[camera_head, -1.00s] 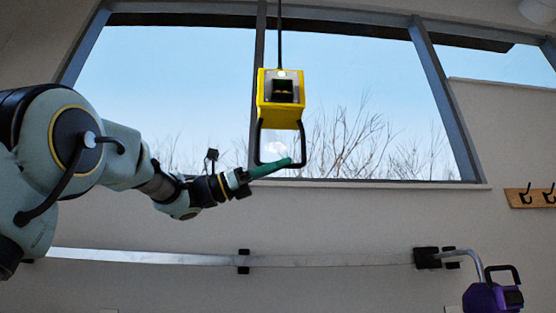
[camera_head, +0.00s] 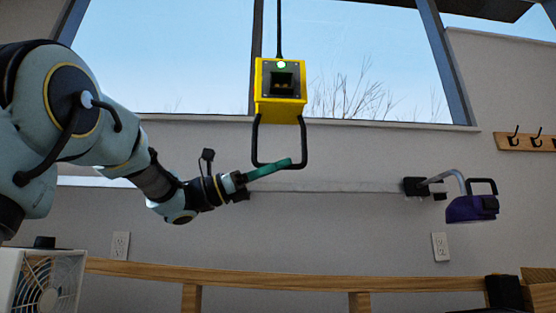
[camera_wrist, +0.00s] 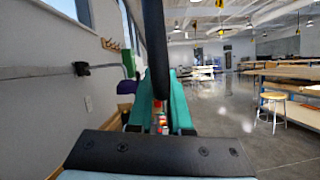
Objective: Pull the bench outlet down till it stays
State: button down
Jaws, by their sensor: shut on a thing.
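The bench outlet (camera_head: 280,80) is a yellow box with a dark socket face and a small green light at its top. It hangs upright on a black cord (camera_head: 280,30) in front of the window. A black loop handle (camera_head: 304,140) hangs below it. My gripper (camera_head: 285,163) has teal fingers and is shut on the bottom bar of the handle. In the wrist view, my teal fingers (camera_wrist: 165,105) stand either side of a black bar (camera_wrist: 155,45), which hides part of the room beyond.
A purple device (camera_head: 470,208) on a wall bracket is to the right. Coat hooks (camera_head: 528,140) are on the wall. A wooden rail (camera_head: 280,276) crosses below, and a white fan (camera_head: 45,285) is at lower left. The wrist view shows open floor (camera_wrist: 225,120) at right.

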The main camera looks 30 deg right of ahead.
jog(key=shift+f, duration=0.3)
jog(key=c, duration=0.8)
grip_release()
jog(key=shift+c, duration=0.2)
jog(key=shift+r, duration=0.1)
jog(key=shift+a, duration=0.1)
jog(key=v, duration=1)
jog(key=shift+a, duration=0.3)
jog(key=shift+w+p, duration=0.15)
jog(key=shift+p, duration=0.15)
